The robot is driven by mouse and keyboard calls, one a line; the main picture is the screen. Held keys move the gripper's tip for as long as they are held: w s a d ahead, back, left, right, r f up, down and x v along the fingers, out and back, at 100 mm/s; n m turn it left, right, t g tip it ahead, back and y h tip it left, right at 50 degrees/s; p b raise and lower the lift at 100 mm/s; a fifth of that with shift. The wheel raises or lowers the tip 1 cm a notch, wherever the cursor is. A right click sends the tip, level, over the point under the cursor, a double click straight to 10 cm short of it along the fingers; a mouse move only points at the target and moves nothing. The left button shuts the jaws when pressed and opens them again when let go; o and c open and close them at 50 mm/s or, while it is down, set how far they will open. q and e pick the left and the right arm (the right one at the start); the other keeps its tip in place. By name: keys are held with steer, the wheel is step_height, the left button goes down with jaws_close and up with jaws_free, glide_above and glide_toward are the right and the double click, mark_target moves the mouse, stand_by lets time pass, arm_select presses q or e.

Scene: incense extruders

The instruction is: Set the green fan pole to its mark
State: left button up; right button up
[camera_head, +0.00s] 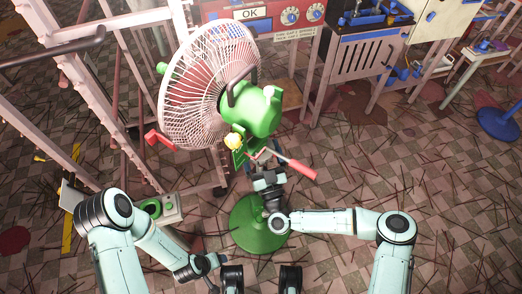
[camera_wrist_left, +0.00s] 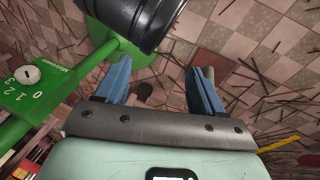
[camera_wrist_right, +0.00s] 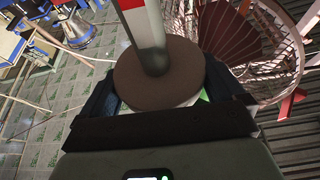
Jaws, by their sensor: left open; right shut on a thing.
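The fan has a pale wire cage (camera_head: 205,85), a green motor housing (camera_head: 252,112) and a round green base (camera_head: 252,238) on the floor. My right arm hides most of its pole. My right gripper (camera_head: 268,180) is below the housing, by the crank with the red handle (camera_head: 301,170). In the right wrist view it is shut on a round brown piece (camera_wrist_right: 158,72), from which a grey bar with a red part rises. My left gripper (camera_wrist_left: 163,88) is open and empty, low beside the base. A green panel with a 0-to-3 dial (camera_wrist_left: 28,76) shows beside it.
A pale rail frame (camera_head: 85,110) stands at the left. A machine with an OK sign (camera_head: 250,13) and a grey workbench (camera_head: 362,60) stand behind. A blue stand (camera_head: 498,122) is at far right. Thin sticks litter the tiled floor, otherwise open at right.

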step_height(320, 180, down, 4)
steer(key=shift+f+b, duration=0.15)
steer(key=shift+b, duration=0.6)
arm_select(q)
steer(key=f, duration=0.1)
steer(key=a+f, duration=0.1)
steer(key=shift+w+a+f, duration=0.15)
steer(key=shift+f, duration=0.15)
arm_select(e)
steer(key=shift+r, duration=0.2)
steer(key=o, duration=1.1)
steer(key=shift+s, duration=0.1)
arm_select(q)
steer(key=r, duration=0.1)
steer(key=p, duration=0.1)
steer(key=d+r+p, duration=0.1)
steer(key=shift+w+r, duration=0.35)
arm_select(e)
steer(key=v, duration=1.3)
steer(key=shift+s, duration=0.1)
